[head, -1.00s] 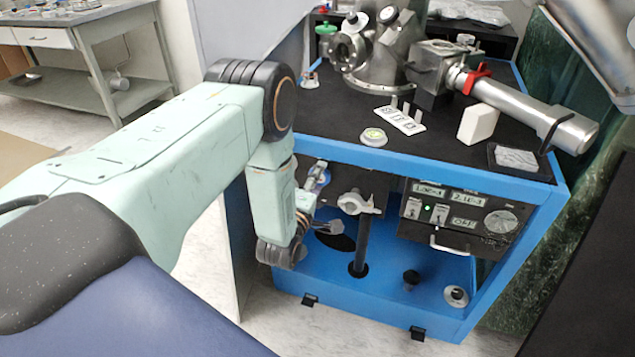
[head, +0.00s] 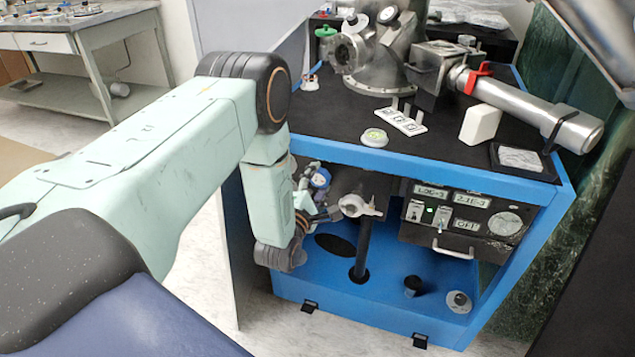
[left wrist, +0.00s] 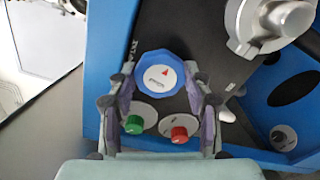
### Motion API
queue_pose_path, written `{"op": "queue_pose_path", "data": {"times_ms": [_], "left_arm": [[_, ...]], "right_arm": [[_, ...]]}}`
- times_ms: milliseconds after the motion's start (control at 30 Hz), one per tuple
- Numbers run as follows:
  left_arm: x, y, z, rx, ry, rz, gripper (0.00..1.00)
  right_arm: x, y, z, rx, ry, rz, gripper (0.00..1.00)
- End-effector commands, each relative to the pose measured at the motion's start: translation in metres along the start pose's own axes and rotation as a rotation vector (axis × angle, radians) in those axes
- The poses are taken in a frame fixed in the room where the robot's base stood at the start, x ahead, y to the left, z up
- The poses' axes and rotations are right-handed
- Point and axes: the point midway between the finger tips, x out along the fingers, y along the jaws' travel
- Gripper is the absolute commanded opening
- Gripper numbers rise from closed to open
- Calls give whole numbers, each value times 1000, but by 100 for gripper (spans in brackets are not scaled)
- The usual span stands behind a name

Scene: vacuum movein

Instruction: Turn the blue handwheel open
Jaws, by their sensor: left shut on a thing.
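The blue handwheel (left wrist: 158,75) has a faceted rim and a white centre with a red mark. In the left wrist view it sits between the fingers of my left gripper (left wrist: 160,82), one finger on each side of its rim. The gripper is shut on it. In the head view the handwheel (head: 320,179) shows small under the bench top, beside my left wrist. My left gripper (head: 312,208) is partly hidden there by my own arm. My right gripper is not in view.
A green knob (left wrist: 134,124) and a red knob (left wrist: 179,133) sit just below the handwheel. A silver valve body (left wrist: 270,22) is close at right. The blue frame (head: 390,160) edges the bench top. A control panel (head: 462,217) hangs to the right.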

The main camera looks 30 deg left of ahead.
Motion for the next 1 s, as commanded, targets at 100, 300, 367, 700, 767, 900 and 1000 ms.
{"op": "queue_pose_path", "data": {"times_ms": [100, 300, 367, 700, 767, 900, 1000], "left_arm": [[0, 0, -1, -2, 3, 1, 18], [0, 0, -1, -1, 3, 1, 18], [0, 0, -1, -1, 3, 1, 52], [0, 0, 0, 0, 1, 0, 73], [0, 0, 0, 0, 1, 0, 73], [0, 0, 0, 0, 1, 0, 73], [-5, -1, 0, 0, 1, -2, 73]], "right_arm": [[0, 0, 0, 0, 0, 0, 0], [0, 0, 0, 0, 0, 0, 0], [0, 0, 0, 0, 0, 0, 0], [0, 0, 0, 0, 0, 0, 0], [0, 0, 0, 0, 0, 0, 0], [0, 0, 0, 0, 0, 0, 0], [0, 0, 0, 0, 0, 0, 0]]}}
